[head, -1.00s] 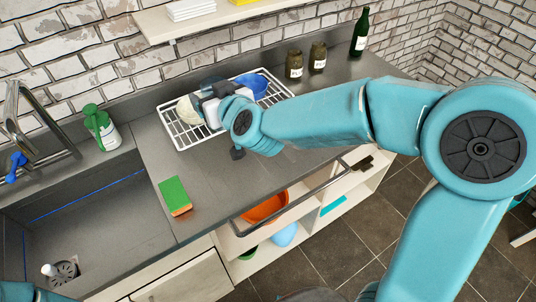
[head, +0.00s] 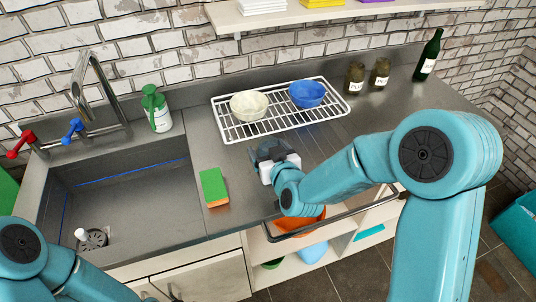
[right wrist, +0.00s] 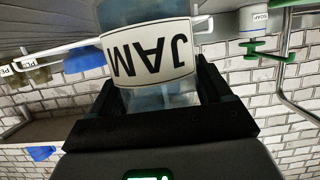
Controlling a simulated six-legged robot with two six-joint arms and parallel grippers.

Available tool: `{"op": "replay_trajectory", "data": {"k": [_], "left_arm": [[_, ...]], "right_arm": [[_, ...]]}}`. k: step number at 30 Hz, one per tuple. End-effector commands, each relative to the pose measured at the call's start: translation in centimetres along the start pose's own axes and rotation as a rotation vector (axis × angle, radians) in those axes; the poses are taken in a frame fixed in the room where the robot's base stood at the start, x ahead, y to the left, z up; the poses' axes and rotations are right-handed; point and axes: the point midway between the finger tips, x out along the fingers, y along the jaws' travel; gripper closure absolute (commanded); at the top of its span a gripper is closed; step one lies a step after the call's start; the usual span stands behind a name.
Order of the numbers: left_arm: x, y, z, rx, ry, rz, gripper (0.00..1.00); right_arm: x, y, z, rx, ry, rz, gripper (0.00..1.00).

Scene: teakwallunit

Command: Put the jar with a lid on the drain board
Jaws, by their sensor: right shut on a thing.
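My right gripper (head: 270,155) is shut on a bluish see-through jar (right wrist: 152,55) with a white JAM label. In the right wrist view the picture is upside down and the jar sits between the fingers. Its lid cannot be made out. In the head view the gripper is over the counter, just in front of the drain board (head: 232,136), and mostly hides the jar. The drain board is a white wire rack holding a cream bowl (head: 249,105) and a blue bowl (head: 307,94). My left arm shows at the lower left; its gripper is not clear.
A green and orange sponge (head: 214,187) lies on the counter by the sink (head: 125,200). A soap bottle (head: 157,110) stands behind. Two dark jars (head: 355,77) and a green bottle (head: 429,55) stand right of the rack. The rack's front middle is free.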

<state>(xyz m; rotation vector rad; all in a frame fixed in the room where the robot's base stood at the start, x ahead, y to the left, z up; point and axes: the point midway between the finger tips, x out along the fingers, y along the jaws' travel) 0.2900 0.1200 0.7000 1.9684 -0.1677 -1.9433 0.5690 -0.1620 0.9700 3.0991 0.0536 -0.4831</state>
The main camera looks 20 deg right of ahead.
Motion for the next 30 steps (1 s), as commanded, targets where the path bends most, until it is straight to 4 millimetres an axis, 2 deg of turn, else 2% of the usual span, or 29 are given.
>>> {"op": "replay_trajectory", "data": {"k": [3,16,17,18,19,27,29,30], "left_arm": [[0.0,0.0,0.0,0.000,0.000,0.000,0.60],[0.6,-0.2,0.0,0.000,0.000,0.000,0.60],[0.5,-0.2,0.0,0.000,0.000,0.000,0.60],[0.5,-0.2,0.0,0.000,0.000,0.000,0.60],[0.5,-0.2,0.0,0.000,0.000,0.000,0.60],[0.1,0.0,0.0,0.000,0.000,0.000,0.60],[-0.3,0.1,0.0,0.000,0.000,0.000,0.60],[0.2,-0.1,0.0,0.000,0.000,0.000,0.60]], "right_arm": [[0.4,0.0,1.3,-0.001,0.000,0.000,0.64],[0.6,0.0,1.8,-0.001,0.003,0.000,0.64],[0.6,0.0,1.7,0.000,0.002,-0.001,0.15],[0.5,0.0,1.7,-0.001,0.002,-0.001,0.02],[0.5,0.0,1.7,-0.001,0.001,-0.001,0.00],[0.4,0.0,1.4,-0.001,0.001,-0.001,0.00],[0.2,0.0,1.1,-0.001,0.001,-0.001,0.00],[-0.3,-0.1,1.4,-0.001,0.002,-0.001,0.00]]}}
